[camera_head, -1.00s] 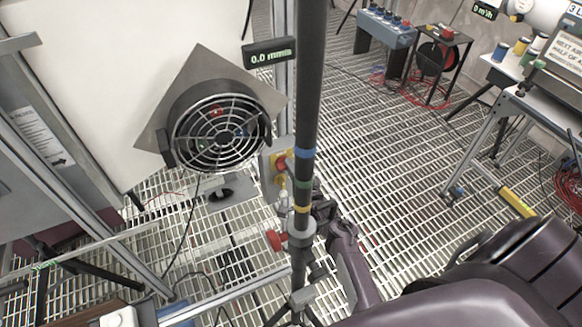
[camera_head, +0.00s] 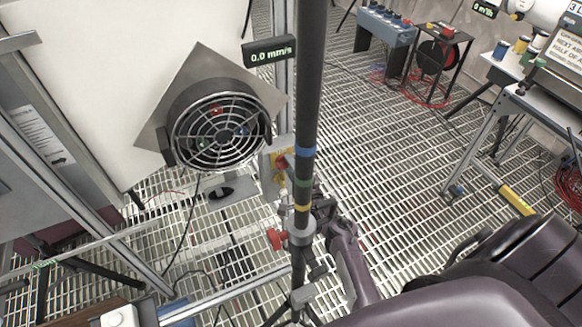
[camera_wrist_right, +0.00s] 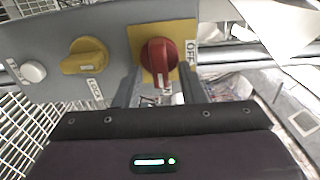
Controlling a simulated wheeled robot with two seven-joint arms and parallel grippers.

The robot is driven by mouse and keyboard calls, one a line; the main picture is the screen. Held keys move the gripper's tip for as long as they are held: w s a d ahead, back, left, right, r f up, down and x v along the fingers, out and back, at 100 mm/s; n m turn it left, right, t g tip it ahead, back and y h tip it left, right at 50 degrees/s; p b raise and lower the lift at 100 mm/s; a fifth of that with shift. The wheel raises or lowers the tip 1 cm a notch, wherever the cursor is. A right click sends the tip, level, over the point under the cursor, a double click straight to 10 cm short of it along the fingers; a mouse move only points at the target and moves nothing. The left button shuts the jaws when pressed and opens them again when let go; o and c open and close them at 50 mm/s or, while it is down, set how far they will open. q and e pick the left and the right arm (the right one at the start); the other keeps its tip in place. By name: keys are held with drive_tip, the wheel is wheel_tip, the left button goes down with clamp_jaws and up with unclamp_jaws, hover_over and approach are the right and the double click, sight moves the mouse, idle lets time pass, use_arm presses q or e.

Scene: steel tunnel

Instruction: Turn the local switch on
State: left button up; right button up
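The switch is a red rotary knob (camera_wrist_right: 159,62) on a yellow plate (camera_wrist_right: 183,38), fixed to a grey panel (camera_wrist_right: 118,45). Its grip bar stands upright in the right wrist view. An OFF label (camera_wrist_right: 191,52) is at its right, and another label below it is partly hidden. My right gripper (camera_wrist_right: 162,88) is open, with one finger on each side of the knob's lower part; I cannot tell whether they touch it. In the head view the red knob (camera_head: 281,161) is partly behind the dark pole, which also hides much of the right gripper. My left gripper is not in view.
A yellow knob (camera_wrist_right: 84,56) with a LOCK label and a white button (camera_wrist_right: 33,72) sit left on the panel. The dark upright pole (camera_head: 308,90) stands close by. A round fan (camera_head: 220,130) is left of it. Open grating floor (camera_head: 385,170) lies right.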

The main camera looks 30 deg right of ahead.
drive_tip(key=shift+s, duration=0.15)
drive_tip(key=s+p, duration=0.4)
drive_tip(key=s, duration=0.3)
drive_tip(key=shift+s+a, duration=0.2)
drive_tip(key=shift+s, duration=0.05)
